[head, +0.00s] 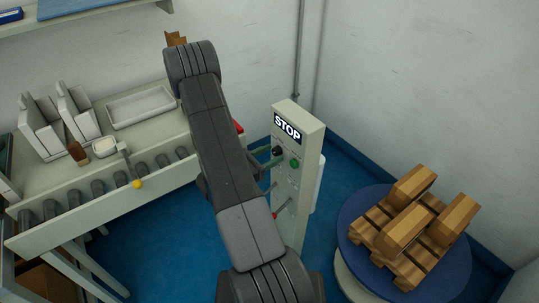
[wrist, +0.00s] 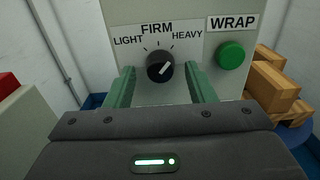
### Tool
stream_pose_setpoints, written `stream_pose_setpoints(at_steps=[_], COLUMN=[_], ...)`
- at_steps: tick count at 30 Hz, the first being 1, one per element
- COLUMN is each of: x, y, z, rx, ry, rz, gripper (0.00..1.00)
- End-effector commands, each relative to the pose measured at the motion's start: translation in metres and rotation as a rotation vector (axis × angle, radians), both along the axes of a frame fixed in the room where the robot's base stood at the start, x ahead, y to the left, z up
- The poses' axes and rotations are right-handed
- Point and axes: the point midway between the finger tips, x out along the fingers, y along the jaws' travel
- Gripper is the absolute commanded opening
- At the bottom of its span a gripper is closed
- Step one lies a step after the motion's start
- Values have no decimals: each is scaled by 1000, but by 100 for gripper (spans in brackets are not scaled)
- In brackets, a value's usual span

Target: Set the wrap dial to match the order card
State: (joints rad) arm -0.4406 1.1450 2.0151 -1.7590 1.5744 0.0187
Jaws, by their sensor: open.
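The wrap dial (wrist: 160,67) is a round black knob with a white pointer, on the face of a pale control post (head: 302,190). LIGHT, FIRM and HEAVY are printed above it. The pointer slants up and right, toward the HEAVY side. The dial also shows in the head view (head: 278,150). My gripper (wrist: 159,76) has its green fingers apart, one on each side of the dial; I cannot tell whether they touch it. In the head view my gripper (head: 267,157) is at the post, partly behind my arm. I cannot make out an order card.
A green WRAP button (wrist: 230,55) sits right of the dial. A STOP sign (head: 288,127) tops the post. A blue turntable (head: 350,215) with stacked wooden blocks (head: 410,230) stands at right. A roller conveyor (head: 110,209) and bench (head: 30,172) with trays are at left.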

Motion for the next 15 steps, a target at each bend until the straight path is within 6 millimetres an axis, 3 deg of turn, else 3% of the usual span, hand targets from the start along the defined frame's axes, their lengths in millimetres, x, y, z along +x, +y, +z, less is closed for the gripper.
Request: stream_pose_setpoints(at_steps=[8, 15], x=[1, 0], y=[-1, -1], z=[0, 0], rx=[0, 0], ry=[0, 0], rz=[0, 0], gripper=[50, 6])
